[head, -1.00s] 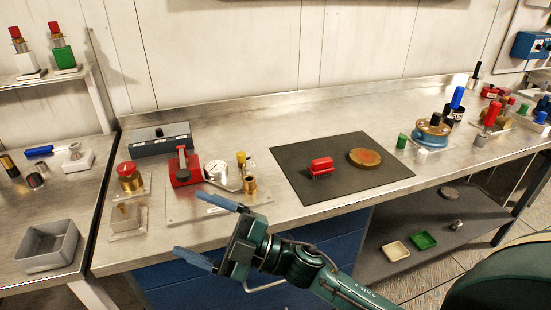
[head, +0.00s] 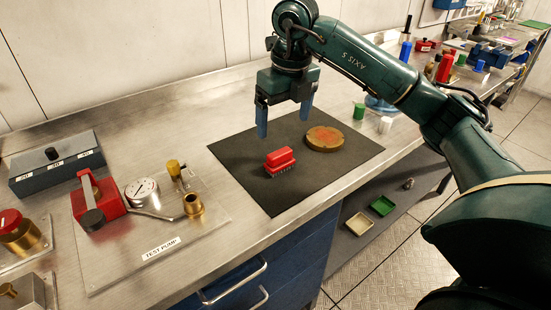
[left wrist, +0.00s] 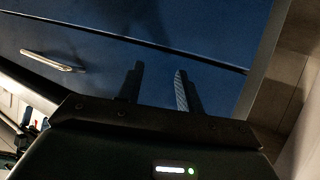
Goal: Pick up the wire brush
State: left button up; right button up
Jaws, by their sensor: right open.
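The wire brush (head: 281,163) has a red handle block and dark bristles facing down. It lies on the black mat (head: 240,160) in the head view, left of a round brown disc. My right gripper (head: 284,125) hangs above the mat, fingers pointing down. Its blue fingertips are apart with nothing between them, above and just behind the brush in the picture. My left gripper (left wrist: 158,85) shows only in the left wrist view. Its two dark fingers are apart and empty in front of a blue drawer front.
The round brown disc (head: 324,138) lies on the mat. The test pump plate (head: 120,255), with a red block, gauge and brass fittings, stands to the left. Green (head: 359,110) and white (head: 385,125) pieces stand right of the mat. Bare bench lies behind the mat.

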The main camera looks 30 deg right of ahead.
aim_at(280, 152)
jog(key=f, duration=0.7)
jog(key=w+f, duration=0.1)
jog(key=f, duration=0.3)
jog(key=shift+w+a+p, duration=0.1)
jog(key=shift+a+p, duration=0.05)
jog(key=shift+p, duration=0.25)
jog(key=c, duration=1.1)
notch_tip(280, 152, up, 10)
